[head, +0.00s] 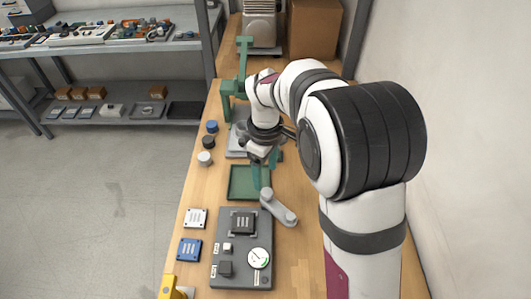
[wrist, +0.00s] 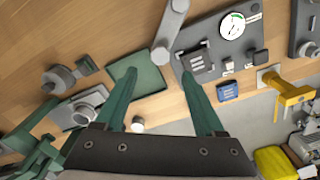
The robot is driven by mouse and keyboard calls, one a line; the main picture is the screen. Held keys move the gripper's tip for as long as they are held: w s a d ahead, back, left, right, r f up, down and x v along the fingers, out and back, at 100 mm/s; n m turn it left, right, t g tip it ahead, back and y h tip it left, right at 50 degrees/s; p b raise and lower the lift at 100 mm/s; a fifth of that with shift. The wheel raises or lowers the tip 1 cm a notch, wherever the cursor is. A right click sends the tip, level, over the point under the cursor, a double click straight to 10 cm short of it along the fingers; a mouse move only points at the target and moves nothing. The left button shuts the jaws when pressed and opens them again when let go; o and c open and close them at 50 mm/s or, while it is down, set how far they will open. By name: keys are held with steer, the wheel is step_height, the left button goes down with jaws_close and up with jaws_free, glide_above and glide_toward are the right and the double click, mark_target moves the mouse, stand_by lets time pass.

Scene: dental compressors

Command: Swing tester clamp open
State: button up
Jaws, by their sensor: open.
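The grey tester (head: 222,273) lies flat on the bench, with a round white gauge (head: 259,259) and a dark square block (head: 242,222) on its plate. The tester clamp appears to be the grey bar (head: 279,208) with rounded ends beside the tester's far right corner. The bar also shows at the top of the wrist view (wrist: 170,28). My gripper (head: 262,177) is open and empty above the bench, near the bar's far end. In the wrist view its green fingers (wrist: 160,76) are spread, and the right one partly hides the tester (wrist: 262,38).
A green tray (head: 235,194) lies beyond the tester. White (head: 195,218) and blue (head: 189,249) square parts lie left of it. Several round caps (head: 205,158) line the left edge. A yellow fixture (head: 172,289) is at the near edge. A green stand (head: 240,75) rises farther back.

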step_height(320, 180, up, 9)
steer(key=shift+f, duration=0.15)
steer(key=s+d+f+m+y, duration=0.1)
steer(key=s+d+m, duration=0.2)
steer(key=s+m, duration=0.6)
steer(key=s+d+f+m, duration=0.1)
steer(key=s+d+m, duration=0.3)
steer(key=s, duration=1.3)
steer(key=m, duration=0.4)
steer(key=shift+s+d+m+y, duration=0.25)
steer(key=shift+s+m+y, duration=0.15)
